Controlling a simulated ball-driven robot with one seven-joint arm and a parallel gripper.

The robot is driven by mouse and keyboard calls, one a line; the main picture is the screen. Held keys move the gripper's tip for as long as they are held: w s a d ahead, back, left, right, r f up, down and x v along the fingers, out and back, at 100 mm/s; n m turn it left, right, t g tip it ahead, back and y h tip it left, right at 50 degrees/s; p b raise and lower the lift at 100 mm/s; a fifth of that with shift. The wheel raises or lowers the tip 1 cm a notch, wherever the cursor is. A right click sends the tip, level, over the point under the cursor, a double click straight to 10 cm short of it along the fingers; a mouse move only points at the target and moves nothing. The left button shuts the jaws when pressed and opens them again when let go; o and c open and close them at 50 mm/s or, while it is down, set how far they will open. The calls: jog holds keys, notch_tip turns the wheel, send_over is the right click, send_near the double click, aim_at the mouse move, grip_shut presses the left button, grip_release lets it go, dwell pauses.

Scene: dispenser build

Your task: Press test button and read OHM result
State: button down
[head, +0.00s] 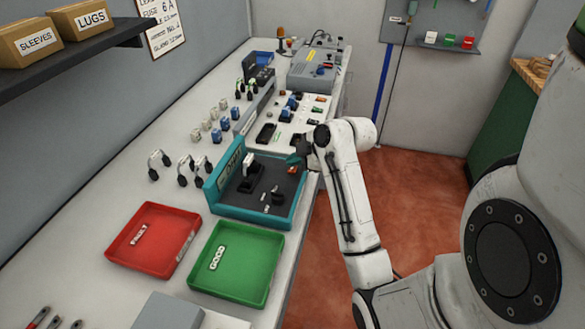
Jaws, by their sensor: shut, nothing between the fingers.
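A teal-framed station (255,217) with a dark floor sits mid-bench. A display strip (229,170) stands along its left side; its lettering is too small to read. A black fixture with a white-topped part (248,168) is inside it, with small grey parts in front. A small orange-red piece (293,170), possibly the test button, is near its far right corner. My gripper (294,159) is shut and empty, just above and beside that corner; whether it touches anything cannot be told.
A red FAULT tray (112,249) and green GOOD tray (240,296) stand in front. Looped cables (182,178) and small blocks (224,123) are on the left. A grey instrument case (308,80) is farther back. Open red floor lies right of the bench.

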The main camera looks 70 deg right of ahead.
aim_at(296, 170)
jog(key=shift+f+b, duration=0.3)
jog(key=shift+f, duration=0.15)
dwell(0.6)
jog(key=shift+r, duration=0.1)
jog(key=shift+r+p, duration=0.8)
jog(key=shift+r, duration=0.1)
notch_tip(296, 170, up, 5)
jog(key=p, duration=0.4)
dwell(1.1)
